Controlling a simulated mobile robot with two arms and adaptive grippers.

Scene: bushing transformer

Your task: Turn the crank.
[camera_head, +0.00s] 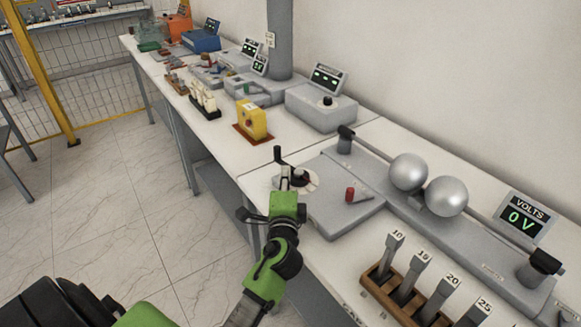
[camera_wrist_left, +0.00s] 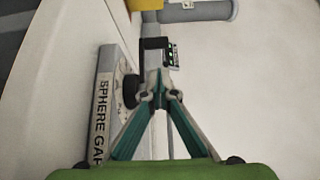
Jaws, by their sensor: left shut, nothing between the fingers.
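The crank (camera_head: 278,154) is a black piece whose handle stands up beside a round pale dial (camera_head: 305,180) at the front end of the sphere gap unit. My left gripper (camera_head: 285,172) is right at the crank, its fingers pointing away from me, shut and empty. In the left wrist view the fingertips (camera_wrist_left: 160,88) meet just in front of the black crank (camera_wrist_left: 154,44). Whether the fingers touch the crank I cannot tell. My right gripper is not in view.
Two metal spheres (camera_head: 408,171) sit on the grey unit, with a red knob (camera_head: 350,194) near them. A volts display (camera_head: 523,219) reads 0 V. A yellow device (camera_head: 252,120) stands beyond the crank.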

